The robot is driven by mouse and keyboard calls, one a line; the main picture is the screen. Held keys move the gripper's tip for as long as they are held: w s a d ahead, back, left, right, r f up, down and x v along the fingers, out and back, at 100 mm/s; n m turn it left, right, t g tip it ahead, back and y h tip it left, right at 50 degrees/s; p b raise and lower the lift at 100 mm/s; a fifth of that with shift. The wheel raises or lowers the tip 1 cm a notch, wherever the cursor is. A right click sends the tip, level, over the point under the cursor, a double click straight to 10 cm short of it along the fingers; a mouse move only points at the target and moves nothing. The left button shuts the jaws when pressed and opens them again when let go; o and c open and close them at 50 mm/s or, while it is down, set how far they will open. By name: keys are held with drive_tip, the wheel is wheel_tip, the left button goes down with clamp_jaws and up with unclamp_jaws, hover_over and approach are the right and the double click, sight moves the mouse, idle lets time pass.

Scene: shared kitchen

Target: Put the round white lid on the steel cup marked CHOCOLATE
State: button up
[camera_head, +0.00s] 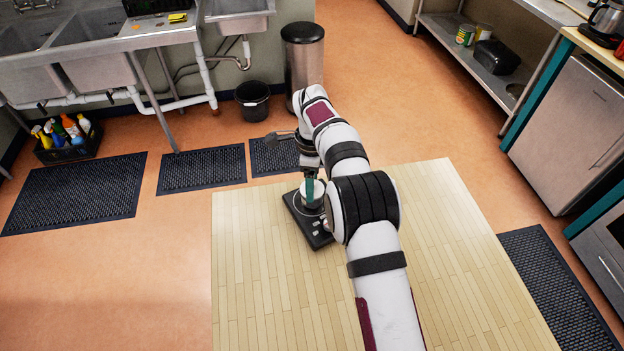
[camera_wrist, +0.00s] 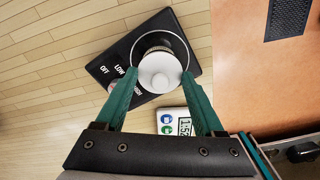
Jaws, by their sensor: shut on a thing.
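The round white lid (camera_wrist: 158,66) with a small knob is between my teal fingertips in the wrist view. My gripper (camera_wrist: 162,80) is shut on it. In the head view the pale cup or lid (camera_head: 313,196) is below my gripper (camera_head: 310,183), partly hidden by my arm. No CHOCOLATE mark is readable in either view.
The cup stands on a black hot plate (camera_head: 316,236) marked OFF and LOW, at the far edge of the wooden table (camera_head: 262,295). A white timer (camera_wrist: 174,122) lies beside the hot plate. The table's left and near parts are clear. A bin (camera_head: 302,55) stands beyond.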

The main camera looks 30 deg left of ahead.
drive_tip(key=shift+f, duration=0.2)
drive_tip(key=o, duration=1)
wheel_tip(320, 180, up, 11)
drive_tip(key=shift+f, duration=0.1)
